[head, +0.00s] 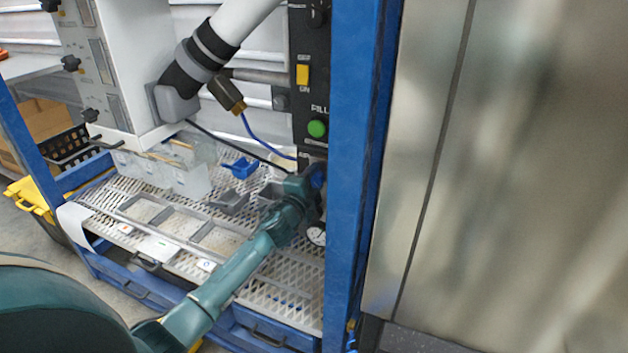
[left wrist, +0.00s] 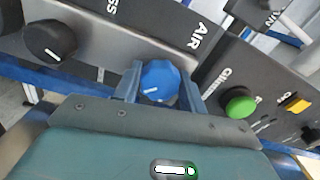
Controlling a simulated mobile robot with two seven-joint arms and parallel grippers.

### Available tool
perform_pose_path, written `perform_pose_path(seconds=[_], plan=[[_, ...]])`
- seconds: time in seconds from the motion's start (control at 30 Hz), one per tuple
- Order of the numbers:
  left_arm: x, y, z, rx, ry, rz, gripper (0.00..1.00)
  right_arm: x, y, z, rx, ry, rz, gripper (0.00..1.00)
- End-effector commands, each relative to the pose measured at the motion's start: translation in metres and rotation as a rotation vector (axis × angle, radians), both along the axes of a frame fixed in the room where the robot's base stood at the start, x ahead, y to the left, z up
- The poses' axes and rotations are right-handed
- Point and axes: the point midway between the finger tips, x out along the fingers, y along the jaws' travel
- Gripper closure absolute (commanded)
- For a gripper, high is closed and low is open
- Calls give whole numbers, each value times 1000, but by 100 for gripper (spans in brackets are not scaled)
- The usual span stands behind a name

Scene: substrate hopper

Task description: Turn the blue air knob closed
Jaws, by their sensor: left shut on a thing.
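The blue air knob (left wrist: 160,78) sits on a dark panel beside the label "AIR" in the left wrist view. Its white pointer line slants toward the lower left of that picture. My left gripper (left wrist: 160,86) has one finger on each side of the knob and is shut on it. In the head view my left gripper (head: 312,181) is at the control panel below the green button, and there the knob is largely hidden by the gripper and the blue post. My right gripper is in neither view.
A black knob (left wrist: 50,41) is on the same panel. A green button (head: 317,128) and a yellow switch (head: 302,74) are above my gripper. A blue post (head: 352,180) stands close on the right. A round gauge (head: 317,234) and a mesh shelf (head: 285,268) are below.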

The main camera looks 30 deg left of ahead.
Motion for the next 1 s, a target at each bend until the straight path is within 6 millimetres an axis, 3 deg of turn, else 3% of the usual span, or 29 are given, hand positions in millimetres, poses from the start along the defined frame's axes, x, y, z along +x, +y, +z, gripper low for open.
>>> perform_pose_path(seconds=[0.03,0.07,0.3,0.67,0.77,1.0], plan=[[0,0,-1,5,1,0,82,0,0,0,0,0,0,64],[0,0,-1,5,1,0,57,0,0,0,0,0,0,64],[0,0,0,3,1,0,37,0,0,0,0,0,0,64],[-8,0,-1,1,1,0,37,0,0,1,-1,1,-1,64],[-22,-1,-1,2,2,0,37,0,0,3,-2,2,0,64],[-75,-4,-1,3,3,-1,37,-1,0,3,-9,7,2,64]])
